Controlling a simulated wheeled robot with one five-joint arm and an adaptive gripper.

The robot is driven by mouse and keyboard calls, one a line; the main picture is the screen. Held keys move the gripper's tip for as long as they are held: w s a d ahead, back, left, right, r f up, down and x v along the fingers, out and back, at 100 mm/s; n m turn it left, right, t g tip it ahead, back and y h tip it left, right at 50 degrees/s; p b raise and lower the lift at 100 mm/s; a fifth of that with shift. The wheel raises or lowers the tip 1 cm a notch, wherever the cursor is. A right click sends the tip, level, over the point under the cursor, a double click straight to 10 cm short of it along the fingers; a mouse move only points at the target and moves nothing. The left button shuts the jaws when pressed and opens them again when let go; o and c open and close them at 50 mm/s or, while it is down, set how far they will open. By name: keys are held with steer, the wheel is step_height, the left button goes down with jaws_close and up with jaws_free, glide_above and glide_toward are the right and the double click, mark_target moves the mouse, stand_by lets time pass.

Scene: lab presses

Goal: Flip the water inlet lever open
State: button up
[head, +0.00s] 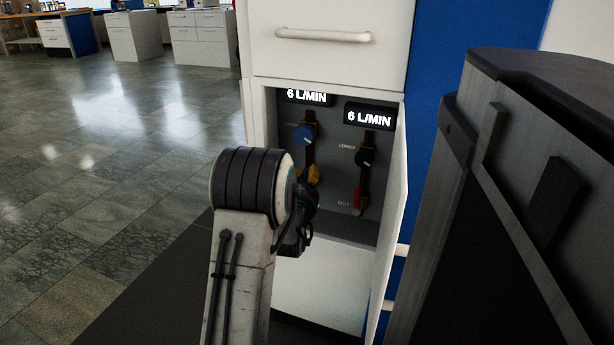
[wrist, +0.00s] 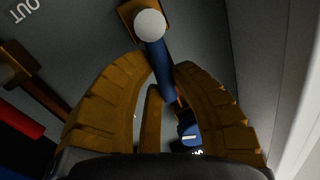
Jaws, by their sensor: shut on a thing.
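The water inlet lever is a narrow blue handle (wrist: 156,54) in the wrist view. It runs from a white round cap on a brass-coloured fitting (wrist: 150,24) down between my fingers. My gripper (wrist: 161,68) has its yellow-brown fingers closed around this blue handle. In the head view my gripper (head: 313,174) is inside the open cabinet bay, below the blue knob (head: 304,135). There my gripper and wrist hide the lever.
A red lever (head: 358,201) beside the OUT label hangs below a black knob (head: 365,158) on the right. The open cabinet door (head: 393,185) stands close on the right. A large dark machine (head: 530,200) fills the right side. The floor at left is clear.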

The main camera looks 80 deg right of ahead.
jaws_close()
steer(key=shift+w+d+n, duration=0.1)
steer(key=shift+w+n, duration=0.2)
steer(key=shift+n, duration=0.7)
steer(key=o, duration=0.8)
jaws_free()
steer(key=a, duration=0.7)
steer(key=shift+w+a+r, duration=0.15)
steer(key=shift+a, duration=0.1)
